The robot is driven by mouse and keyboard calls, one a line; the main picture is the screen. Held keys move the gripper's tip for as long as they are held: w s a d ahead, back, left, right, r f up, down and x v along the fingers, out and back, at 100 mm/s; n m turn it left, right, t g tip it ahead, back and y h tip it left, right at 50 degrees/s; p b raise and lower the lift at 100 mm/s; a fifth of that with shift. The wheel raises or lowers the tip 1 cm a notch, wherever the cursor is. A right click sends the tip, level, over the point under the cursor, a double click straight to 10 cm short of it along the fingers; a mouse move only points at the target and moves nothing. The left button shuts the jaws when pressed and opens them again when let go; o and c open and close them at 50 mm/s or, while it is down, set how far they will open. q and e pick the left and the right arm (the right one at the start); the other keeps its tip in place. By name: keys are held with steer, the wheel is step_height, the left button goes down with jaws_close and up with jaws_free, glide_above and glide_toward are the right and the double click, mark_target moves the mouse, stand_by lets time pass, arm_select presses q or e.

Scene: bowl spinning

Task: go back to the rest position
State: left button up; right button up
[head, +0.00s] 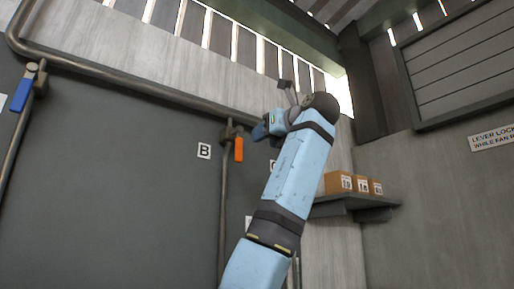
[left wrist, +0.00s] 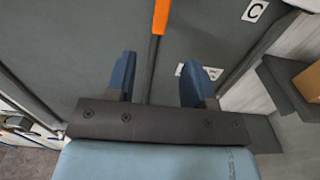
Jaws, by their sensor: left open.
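My left arm rises through the middle of the head view, light blue with dark joints. My left gripper (head: 264,128) is at its upper end, in front of the dark wall panel and just right of the orange handle. In the left wrist view the left gripper (left wrist: 160,78) shows two blue fingers spread apart with nothing between them. Beyond the fingers are the dark panel and a pipe. My right gripper is in neither view.
An orange handle (head: 239,148) hangs on a pipe beside sign B (head: 204,151). A blue handle (head: 21,95) is at far left. Small boxes (head: 361,184) stand on a wall shelf (head: 350,204) right of my arm. A label (head: 492,137) is on the right wall.

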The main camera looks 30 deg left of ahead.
arm_select(q)
steer(key=shift+s+d, duration=0.15)
steer(key=shift+d, duration=0.2)
stand_by(0.3)
